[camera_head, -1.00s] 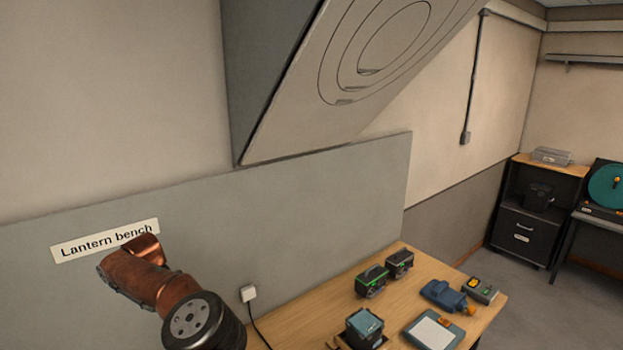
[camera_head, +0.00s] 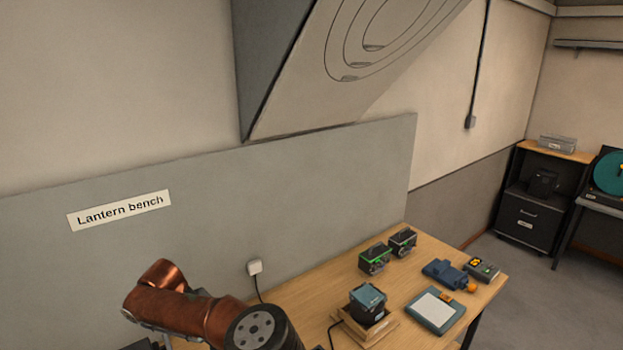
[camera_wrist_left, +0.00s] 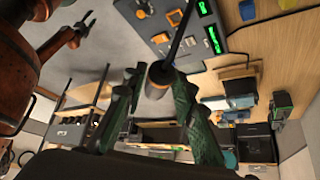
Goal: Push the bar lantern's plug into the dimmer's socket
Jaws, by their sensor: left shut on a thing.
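In the left wrist view my left gripper (camera_wrist_left: 158,90) is shut on a dark cylindrical plug (camera_wrist_left: 158,74) with a paler grey end. A dark cable or rod (camera_wrist_left: 182,30) runs up from beside the plug. Past the fingers is a blue-grey panel (camera_wrist_left: 208,60) with green displays and several knobs, which looks like the dimmer. The plug appears apart from it; I cannot make out the socket. In the head view only a copper link of my arm shows, not the left gripper. Claw-like fingers at upper left (camera_wrist_left: 78,33) may be my right gripper. I cannot identify the bar lantern.
The wooden bench (camera_head: 300,296) holds a teal-topped box (camera_head: 368,299) on a wooden stand, two green-trimmed boxes (camera_head: 374,258), a blue tool (camera_head: 446,273), a small keypad device (camera_head: 485,269) and a flat pad (camera_head: 436,312). A grey back panel (camera_head: 330,165) stands behind.

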